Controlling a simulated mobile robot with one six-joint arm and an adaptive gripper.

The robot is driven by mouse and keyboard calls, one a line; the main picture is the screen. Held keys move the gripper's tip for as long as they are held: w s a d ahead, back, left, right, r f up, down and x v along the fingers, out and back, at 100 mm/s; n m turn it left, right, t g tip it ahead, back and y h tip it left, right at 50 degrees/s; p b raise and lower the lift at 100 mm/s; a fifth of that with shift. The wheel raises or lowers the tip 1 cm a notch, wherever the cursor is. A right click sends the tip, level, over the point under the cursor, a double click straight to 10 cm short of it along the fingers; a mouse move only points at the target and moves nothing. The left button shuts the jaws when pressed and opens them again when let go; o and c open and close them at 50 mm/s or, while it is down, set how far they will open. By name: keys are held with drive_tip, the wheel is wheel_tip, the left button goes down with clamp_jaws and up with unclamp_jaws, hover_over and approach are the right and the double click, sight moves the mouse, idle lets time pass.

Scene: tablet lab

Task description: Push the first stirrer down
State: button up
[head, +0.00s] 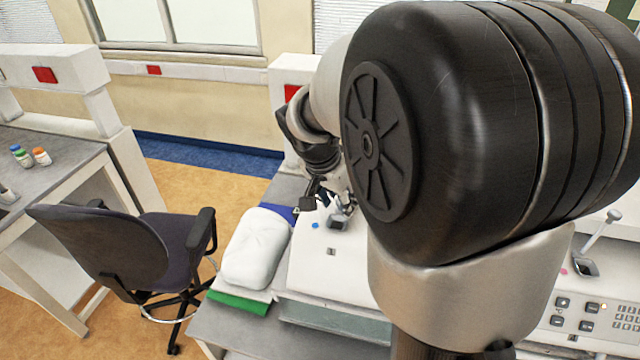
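My gripper (325,199) is small and far off, over the left part of a white machine (312,268). Its dark fingers are partly hidden by my arm, and I cannot tell whether they are open or shut. A grey part (339,222), which may be the first stirrer's lever or socket, is right below the gripper on the machine top. I cannot tell whether they touch. At the right, a similar dark socket (586,268) has a pale lever (600,232) tilted up to the right. My arm hides the machine's middle.
A white plastic bag or pillow-like pack (257,248) lies left of the machine, with a green item (240,303) at the bench edge. A control panel (590,316) is at the right. An office chair (150,250) stands on the floor at the left, beside another bench (60,160).

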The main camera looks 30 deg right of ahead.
drive_tip(key=shift+r, duration=0.1)
drive_tip(key=v, duration=1.2)
drive_tip(key=shift+s, duration=0.1)
drive_tip(key=s+a+f+n+t+y+b, duration=0.1)
drive_tip(key=s+a+f+n+y+b, duration=0.1)
drive_tip(key=s+a+f+n+b, duration=0.5)
drive_tip(key=s+a+f+n+t+y+b, duration=0.2)
drive_tip(key=s+a+f+n+b, duration=0.5)
drive_tip(key=f, duration=0.9)
drive_tip(key=s+a+b, duration=0.1)
drive_tip(key=s+b, duration=0.1)
drive_tip(key=b, duration=0.1)
drive_tip(key=shift+a, duration=0.25)
drive_tip(key=shift+c, duration=0.8)
drive_tip(key=shift+d, duration=0.2)
